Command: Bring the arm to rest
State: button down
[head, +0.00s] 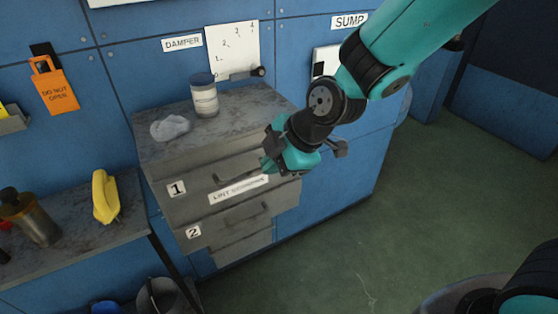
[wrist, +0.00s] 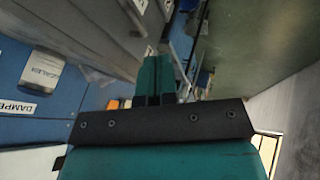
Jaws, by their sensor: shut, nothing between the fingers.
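My gripper (head: 268,164) is shut and empty. In the head view it hangs in front of the upper right part of the grey drawer cabinet (head: 170,152), and I cannot tell whether it touches the front. Its closed teal fingers also show in the wrist view (wrist: 155,78). My arm comes down from the upper right in the head view, bent at the wrist. The gripper partly hides the top drawer, marked 1 (head: 177,188). The drawer marked 2 (head: 193,232) is below it.
A jar (head: 204,95) and a crumpled clear bag (head: 170,128) sit on the cabinet top. A side bench at left holds a yellow tool (head: 105,197) and an amber container (head: 38,225). A bucket (head: 163,296) stands below.

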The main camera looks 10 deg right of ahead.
jog(key=s+d+r+m+g, duration=0.1)
jog(key=s+d+r+m, duration=0.1)
jog(key=s, duration=0.4)
jog(key=s+d+r+m+g+h, duration=0.1)
jog(key=s+d+r+m, duration=0.1)
jog(key=s+r+m, duration=0.2)
jog(key=s+d+r+m+g, duration=0.1)
jog(key=s+d+r+m, duration=0.1)
jog(key=s+r+m, duration=0.2)
jog(key=s+m, duration=0.3)
jog(key=s, duration=0.1)
jog(key=shift+s+d+g, duration=0.2)
jog(key=shift+s+g, duration=0.1)
jog(key=shift+s, duration=0.05)
